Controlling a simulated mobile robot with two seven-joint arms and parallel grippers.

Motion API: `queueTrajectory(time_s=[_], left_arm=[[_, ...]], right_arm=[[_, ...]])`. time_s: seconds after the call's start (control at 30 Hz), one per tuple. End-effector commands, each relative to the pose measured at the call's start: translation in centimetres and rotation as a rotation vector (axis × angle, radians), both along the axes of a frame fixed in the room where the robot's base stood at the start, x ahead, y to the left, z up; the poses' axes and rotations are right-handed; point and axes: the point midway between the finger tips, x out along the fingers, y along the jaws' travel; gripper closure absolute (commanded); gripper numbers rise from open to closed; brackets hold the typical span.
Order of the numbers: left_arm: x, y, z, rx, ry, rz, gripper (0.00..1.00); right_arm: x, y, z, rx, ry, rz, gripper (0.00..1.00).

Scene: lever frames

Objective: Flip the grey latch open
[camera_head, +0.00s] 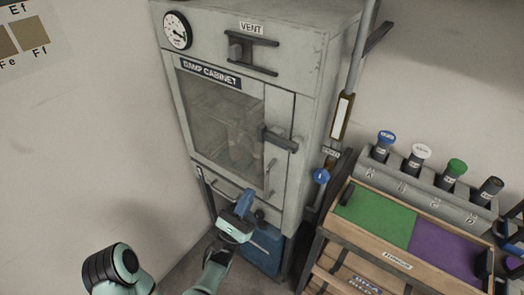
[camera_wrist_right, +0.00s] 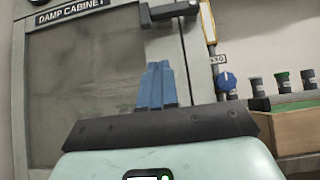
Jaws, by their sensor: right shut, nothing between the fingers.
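The grey latch (camera_head: 279,139) is a dark bar on the right edge of the damp cabinet's door (camera_head: 225,120), lying roughly crosswise over the door seam. In the right wrist view the latch (camera_wrist_right: 170,11) shows at the top edge, partly cut off, above the fingers. My right gripper (camera_head: 244,202) is in front of the cabinet's lower part, below and left of the latch and apart from it. Its blue fingers (camera_wrist_right: 157,85) are closed together, with nothing between them. My left gripper is not in view.
A vent handle (camera_head: 250,52) and a gauge (camera_head: 177,31) sit above the door. A blue round knob (camera_head: 321,176) is right of the cabinet. A wooden bin with green and purple panels (camera_head: 376,217) and a rack of capped tubes (camera_head: 430,180) stand at right.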

Motion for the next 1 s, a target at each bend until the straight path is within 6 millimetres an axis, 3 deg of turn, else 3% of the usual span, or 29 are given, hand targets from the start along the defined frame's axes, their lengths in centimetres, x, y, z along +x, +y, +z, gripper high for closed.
queueTrajectory(time_s=[0.27, 0.43, 0.87, 1.0], left_arm=[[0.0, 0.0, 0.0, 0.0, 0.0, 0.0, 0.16], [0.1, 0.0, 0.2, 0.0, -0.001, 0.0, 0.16], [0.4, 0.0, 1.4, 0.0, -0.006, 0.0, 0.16], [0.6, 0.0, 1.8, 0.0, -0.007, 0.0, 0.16]], right_arm=[[0.1, -0.1, 0.0, 0.002, 0.002, -0.002, 1.0], [0.9, -0.8, 1.1, 0.004, 0.001, -0.006, 1.0], [5.9, -4.5, 7.3, 0.005, 0.002, -0.004, 1.0], [5.8, -4.3, 9.5, 0.003, 0.001, -0.002, 1.0]])
